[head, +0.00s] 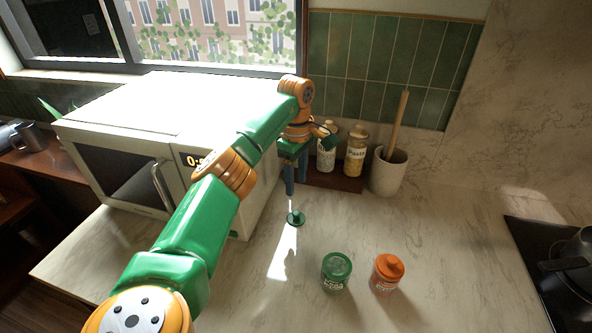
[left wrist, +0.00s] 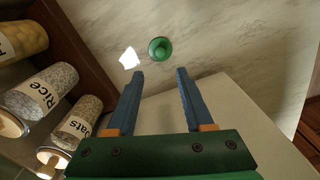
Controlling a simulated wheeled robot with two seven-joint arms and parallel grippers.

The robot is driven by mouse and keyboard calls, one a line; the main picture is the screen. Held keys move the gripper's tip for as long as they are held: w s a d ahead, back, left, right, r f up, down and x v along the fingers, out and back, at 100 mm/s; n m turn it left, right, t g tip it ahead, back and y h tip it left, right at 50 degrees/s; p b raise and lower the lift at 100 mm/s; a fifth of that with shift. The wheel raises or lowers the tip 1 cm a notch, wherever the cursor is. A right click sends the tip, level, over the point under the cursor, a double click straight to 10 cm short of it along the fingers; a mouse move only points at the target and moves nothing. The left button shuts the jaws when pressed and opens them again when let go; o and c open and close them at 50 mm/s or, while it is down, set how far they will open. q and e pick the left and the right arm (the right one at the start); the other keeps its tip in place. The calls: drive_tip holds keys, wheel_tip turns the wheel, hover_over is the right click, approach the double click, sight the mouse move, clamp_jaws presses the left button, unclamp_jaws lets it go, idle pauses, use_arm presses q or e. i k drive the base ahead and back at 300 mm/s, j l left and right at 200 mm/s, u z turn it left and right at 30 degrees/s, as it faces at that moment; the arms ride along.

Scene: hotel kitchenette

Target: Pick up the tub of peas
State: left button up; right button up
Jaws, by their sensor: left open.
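A green tub (head: 336,272), the likely tub of peas, stands upright on the counter; its label is too small to read surely. Its top looks open, with no knobbed lid on it. A round green lid (head: 296,218) with a knob lies on the counter to its upper left. My left gripper (head: 296,190) is open and empty, pointing down just above the lid, apart from the green tub. In the left wrist view the lid (left wrist: 160,50) shows beyond the gap between the open fingertips (left wrist: 159,72); the tub is not in that view. My right gripper is not in view.
An orange lidded tub (head: 387,273) stands right of the green one. A microwave (head: 125,120) is at the left. Jars (head: 355,152) and a crock (head: 388,174) with a wooden handle stand behind. A hob (head: 540,262) with a dark pot is right. The front counter is clear.

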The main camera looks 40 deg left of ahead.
sight(337, 268)
drive_tip(key=k+l, duration=0.55)
drive_tip(key=l, duration=0.2)
drive_tip(key=k+l, duration=0.6)
drive_tip(key=l, duration=0.1)
